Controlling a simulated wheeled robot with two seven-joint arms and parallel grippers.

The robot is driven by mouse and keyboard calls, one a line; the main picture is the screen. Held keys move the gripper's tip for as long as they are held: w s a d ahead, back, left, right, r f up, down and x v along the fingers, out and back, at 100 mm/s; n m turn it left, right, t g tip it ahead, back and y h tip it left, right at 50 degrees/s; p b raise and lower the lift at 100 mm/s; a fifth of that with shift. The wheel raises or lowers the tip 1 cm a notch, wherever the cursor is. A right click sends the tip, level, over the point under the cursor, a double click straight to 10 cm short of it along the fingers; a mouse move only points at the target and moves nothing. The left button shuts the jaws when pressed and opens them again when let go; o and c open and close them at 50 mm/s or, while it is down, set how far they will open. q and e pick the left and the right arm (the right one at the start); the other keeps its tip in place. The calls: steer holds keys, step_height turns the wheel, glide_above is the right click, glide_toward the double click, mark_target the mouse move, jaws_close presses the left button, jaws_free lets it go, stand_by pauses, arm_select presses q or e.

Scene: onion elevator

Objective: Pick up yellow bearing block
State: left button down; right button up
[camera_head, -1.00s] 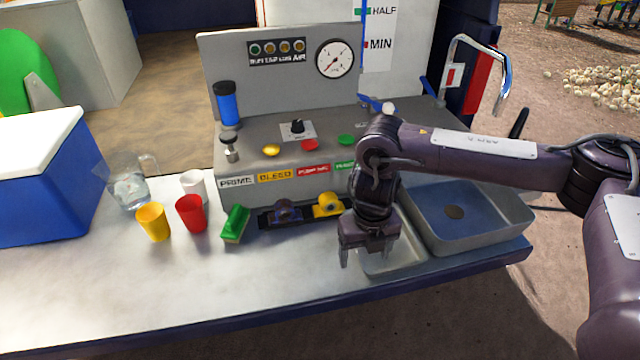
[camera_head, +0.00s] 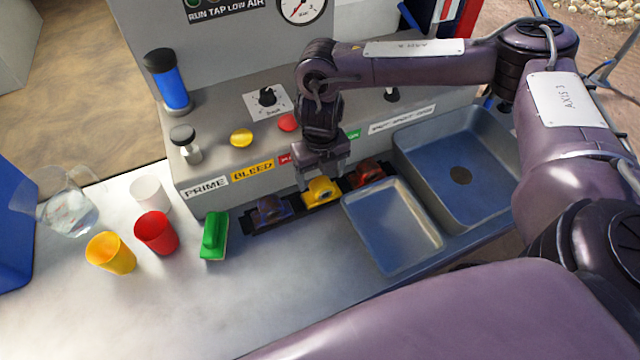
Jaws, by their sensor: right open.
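The yellow bearing block (camera_head: 321,192) sits in the middle of a dark rack (camera_head: 291,213) on the counter, at the foot of the control panel. A dark purple-blue block (camera_head: 269,210) is to its left and a red block (camera_head: 368,172) to its right in the same rack. My right gripper (camera_head: 323,184) points down, open, with its fingers close above and around the back of the yellow block. I cannot tell whether the fingers touch it. My left gripper is not in view.
A green brush (camera_head: 214,236), red cup (camera_head: 156,233), yellow cup (camera_head: 110,254), white cup (camera_head: 149,194) and jug (camera_head: 66,205) stand left. A shallow tray (camera_head: 393,226) and a sink (camera_head: 462,165) are right. The panel (camera_head: 215,162) rises behind. The front counter is clear.

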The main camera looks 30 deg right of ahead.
mark_target(322, 182)
step_height(322, 182, down, 4)
steer(key=shift+s+d+r+p, duration=0.15)
steer(key=shift+p, duration=0.55)
steer(key=shift+f, duration=0.5)
steer(key=c, duration=0.7)
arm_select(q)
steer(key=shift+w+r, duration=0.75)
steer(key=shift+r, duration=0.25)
arm_select(e)
steer(key=shift+r, duration=0.1)
steer(key=c, duration=0.7)
steer(key=shift+o, duration=0.2)
